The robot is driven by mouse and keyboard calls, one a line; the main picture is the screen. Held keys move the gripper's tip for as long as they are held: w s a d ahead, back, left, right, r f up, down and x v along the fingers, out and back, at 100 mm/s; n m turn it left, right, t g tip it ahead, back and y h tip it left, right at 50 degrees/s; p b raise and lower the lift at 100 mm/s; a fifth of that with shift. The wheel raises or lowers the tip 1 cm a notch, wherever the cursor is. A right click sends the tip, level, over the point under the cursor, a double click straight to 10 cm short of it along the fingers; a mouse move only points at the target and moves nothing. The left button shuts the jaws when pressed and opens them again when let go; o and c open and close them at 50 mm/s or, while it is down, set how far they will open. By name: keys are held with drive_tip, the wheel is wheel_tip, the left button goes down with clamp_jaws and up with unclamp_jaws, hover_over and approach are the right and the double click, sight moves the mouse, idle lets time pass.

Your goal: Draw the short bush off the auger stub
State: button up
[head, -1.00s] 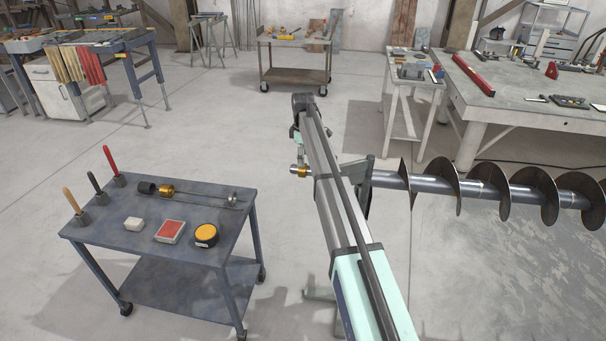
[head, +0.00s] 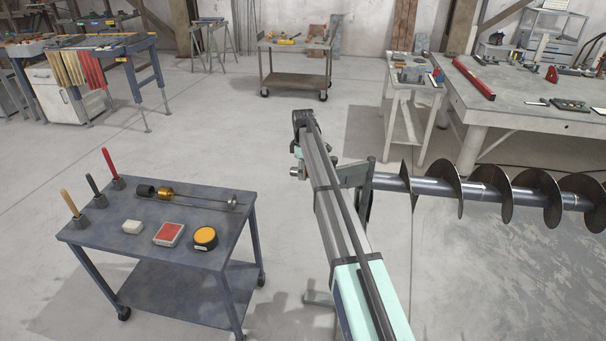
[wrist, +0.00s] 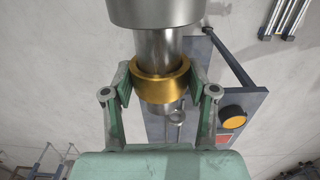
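The short bush (wrist: 160,85) is a brass-coloured ring in the middle of the wrist view. It sits around the steel auger stub (wrist: 158,46), apart from the wider steel hub (wrist: 155,10) above it. My gripper (wrist: 160,88) has one green finger pad on each side of the bush, and both pads appear to touch it. In the head view my gripper (head: 298,150) is at the far end of my arm, by the stub's steel end (head: 297,172). The bush is hidden there.
The auger (head: 480,190), with its broad flights, extends right from the stub. A grey cart (head: 120,235) stands to the left, holding a flanged rod with a brass ring (head: 165,194), a red-topped box (head: 169,234) and a yellow-topped tin (head: 205,238). Open floor lies beyond.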

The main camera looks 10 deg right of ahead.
drive_tip(key=shift+a+r, duration=0.1)
idle(0.6)
drive_tip(key=w+a, duration=0.3)
drive_tip(key=a, duration=0.4)
drive_tip(key=shift+a, duration=0.4)
idle(0.9)
idle(0.3)
